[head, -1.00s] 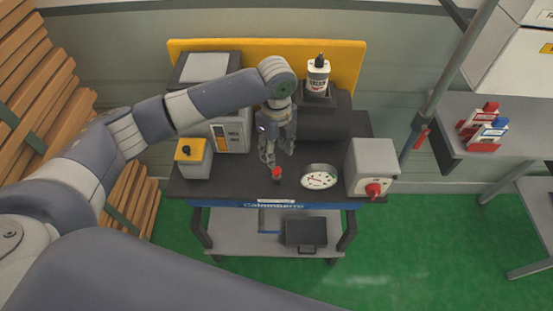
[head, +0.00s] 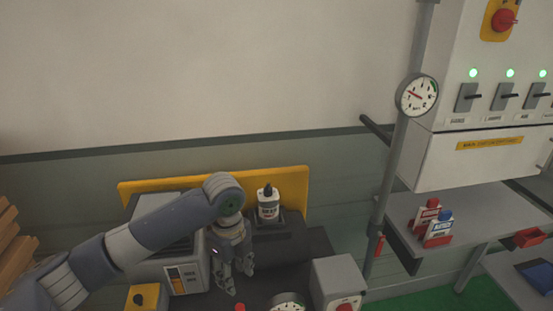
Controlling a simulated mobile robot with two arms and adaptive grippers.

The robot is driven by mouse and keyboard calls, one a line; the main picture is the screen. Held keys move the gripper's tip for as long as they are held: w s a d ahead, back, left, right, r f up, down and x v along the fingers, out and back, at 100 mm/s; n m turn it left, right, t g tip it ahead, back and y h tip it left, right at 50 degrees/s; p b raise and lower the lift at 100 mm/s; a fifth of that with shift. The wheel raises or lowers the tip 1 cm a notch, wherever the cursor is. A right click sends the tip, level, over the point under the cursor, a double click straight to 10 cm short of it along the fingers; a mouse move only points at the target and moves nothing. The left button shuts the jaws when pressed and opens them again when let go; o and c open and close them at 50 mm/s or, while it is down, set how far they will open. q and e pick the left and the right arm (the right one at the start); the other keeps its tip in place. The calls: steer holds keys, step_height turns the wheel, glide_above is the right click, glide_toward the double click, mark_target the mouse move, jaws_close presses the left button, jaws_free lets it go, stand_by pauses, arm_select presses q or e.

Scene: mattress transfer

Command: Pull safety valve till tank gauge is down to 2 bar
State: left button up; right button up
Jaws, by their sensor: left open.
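My left gripper (head: 234,277) is open and points down over the dark workbench (head: 258,288). It is above and slightly left of a small red knob (head: 240,307), which shows at the bottom edge of the view; the gripper looks apart from it. A round white gauge (head: 288,301) on the bench is cut off by the bottom edge, so its reading is hidden. Another round gauge (head: 416,96) is on the grey vertical pipe at the right; its red needle points to the upper left, and its numbers are too small to read. My right gripper is not in view.
A white bottle (head: 268,206) stands at the back of the bench before a yellow panel (head: 293,181). A grey box with a red knob (head: 338,285) is at the right. A switch cabinet (head: 465,160) with green lights hangs above a grey shelf (head: 475,215) holding red and blue items.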

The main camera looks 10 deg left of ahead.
arm_select(q)
steer(key=s+d+f+n+t+h, duration=0.2)
steer(key=s+d+f+n+h, duration=0.2)
steer(key=s+d+f+n, duration=0.65)
steer(key=s+a+f+n+t+y, duration=0.1)
steer(key=s+a+n+y, duration=0.3)
steer(key=s+a+n, duration=1)
step_height(320, 180, down, 30)
steer(key=s+a+m+b, duration=0.2)
steer(key=m+b, duration=0.1)
steer(key=b, duration=0.1)
steer(key=s+a+f+g+b, duration=0.2)
steer(key=s+a+f+b, duration=0.1)
steer(key=s+f, duration=1.4)
step_height(320, 180, down, 4)
steer(key=shift+a+r+b, duration=0.1)
steer(key=shift+a+b, duration=0.05)
steer(key=shift+b, duration=0.45)
